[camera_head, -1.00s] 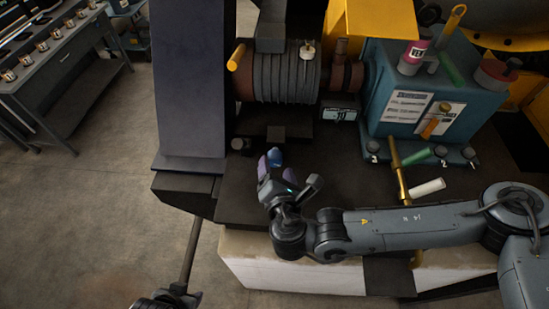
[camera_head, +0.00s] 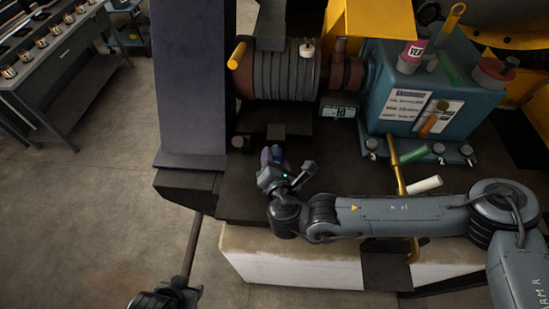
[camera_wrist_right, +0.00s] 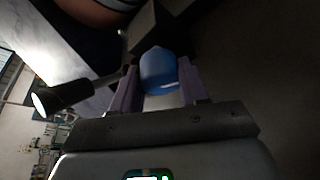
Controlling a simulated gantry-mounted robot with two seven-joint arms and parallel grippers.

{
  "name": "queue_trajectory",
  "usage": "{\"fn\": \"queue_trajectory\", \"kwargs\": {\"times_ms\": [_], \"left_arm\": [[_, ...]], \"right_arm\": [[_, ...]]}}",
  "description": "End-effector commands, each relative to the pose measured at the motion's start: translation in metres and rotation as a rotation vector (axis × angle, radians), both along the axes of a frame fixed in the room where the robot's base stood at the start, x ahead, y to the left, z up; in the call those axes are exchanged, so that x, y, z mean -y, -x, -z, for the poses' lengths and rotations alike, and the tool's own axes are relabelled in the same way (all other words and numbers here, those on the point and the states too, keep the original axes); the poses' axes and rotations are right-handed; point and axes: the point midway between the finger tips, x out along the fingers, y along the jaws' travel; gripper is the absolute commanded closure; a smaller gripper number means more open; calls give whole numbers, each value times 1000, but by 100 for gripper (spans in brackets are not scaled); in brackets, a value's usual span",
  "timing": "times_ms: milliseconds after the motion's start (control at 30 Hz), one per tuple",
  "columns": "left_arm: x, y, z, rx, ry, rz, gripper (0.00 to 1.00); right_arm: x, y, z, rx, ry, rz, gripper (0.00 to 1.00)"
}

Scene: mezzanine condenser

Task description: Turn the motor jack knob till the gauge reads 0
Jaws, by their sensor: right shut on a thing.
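The blue motor jack knob (camera_wrist_right: 158,68) sits between the purple finger pads of my right gripper in the right wrist view. My right gripper (camera_head: 273,157) is shut on it, low in front of the dark block below the motor in the head view. There the fingers and hand mostly hide the knob. The gauge (camera_head: 338,112) is a small lit display to the right, below the coupling; its digits are too small to read surely. The ribbed motor (camera_head: 285,76) stands behind. A dark part at the bottom left edge may be my left gripper (camera_head: 168,298); its fingers cannot be made out.
A teal housing (camera_head: 400,88) with labels and a red-lidded can stands right of the motor. A brass pipe (camera_head: 397,170) and a white cylinder (camera_head: 424,184) lie before it. A dark upright column (camera_head: 187,80) stands left. A workbench (camera_head: 75,75) is farther left.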

Motion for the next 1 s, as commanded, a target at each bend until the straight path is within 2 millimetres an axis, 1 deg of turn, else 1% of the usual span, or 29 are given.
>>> {"fn": "queue_trajectory", "kwargs": {"times_ms": [33, 67, 267, 467, 667, 1000], "left_arm": [[0, 0, 0, 0, 0, 0, 57], [0, 0, 0, 0, 0, 0, 57], [-1, 0, 0, 0, -4, 2, 57], [-2, 0, -1, 0, -11, 7, 57], [-3, 0, -4, 0, -14, 9, 57], [-2, 0, -14, -1, -10, 6, 57]], "right_arm": [[0, 0, 0, 0, 0, 1, 83], [0, 0, 0, 0, 0, 1, 86], [0, 0, 0, -1, 12, 2, 86], [0, 0, 0, -7, 77, 2, 86], [0, 0, -1, -18, 210, 3, 86], [-1, 0, -1, -44, 527, 2, 86]]}}
